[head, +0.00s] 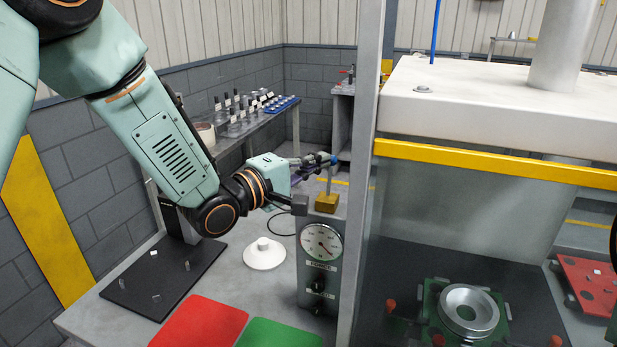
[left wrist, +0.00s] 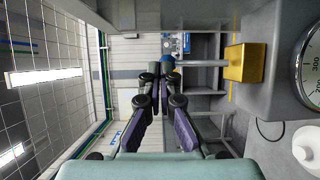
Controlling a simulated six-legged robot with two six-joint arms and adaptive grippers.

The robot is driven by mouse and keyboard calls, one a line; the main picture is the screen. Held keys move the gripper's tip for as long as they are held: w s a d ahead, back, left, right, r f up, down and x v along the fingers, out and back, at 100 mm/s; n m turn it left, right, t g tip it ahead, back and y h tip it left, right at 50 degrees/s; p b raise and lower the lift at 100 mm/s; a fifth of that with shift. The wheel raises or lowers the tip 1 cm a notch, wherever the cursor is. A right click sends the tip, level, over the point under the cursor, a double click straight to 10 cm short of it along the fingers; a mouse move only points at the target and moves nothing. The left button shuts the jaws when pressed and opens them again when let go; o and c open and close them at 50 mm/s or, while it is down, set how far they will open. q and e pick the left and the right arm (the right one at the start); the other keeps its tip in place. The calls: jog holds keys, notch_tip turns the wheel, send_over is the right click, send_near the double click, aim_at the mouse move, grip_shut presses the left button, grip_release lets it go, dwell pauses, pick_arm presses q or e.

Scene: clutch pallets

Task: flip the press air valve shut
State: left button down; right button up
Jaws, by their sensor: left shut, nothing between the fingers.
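The press air valve has a brass-yellow block (head: 327,202) on top of the grey gauge box. My right gripper is not in view.
The gauge box (head: 321,254) stands beside a grey post (head: 362,180) and the press with its yellow bar (head: 480,163). A white disc-shaped part (head: 264,255), a black mat (head: 165,277), a red pad (head: 199,323) and a green pad (head: 279,334) lie on the bench.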

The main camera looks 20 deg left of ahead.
pick_arm(q)
jog(key=shift+w, duration=0.3)
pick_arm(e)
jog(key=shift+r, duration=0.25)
pick_arm(q)
jog(key=shift+r+p, duration=0.15)
jog(key=shift+p, duration=0.15)
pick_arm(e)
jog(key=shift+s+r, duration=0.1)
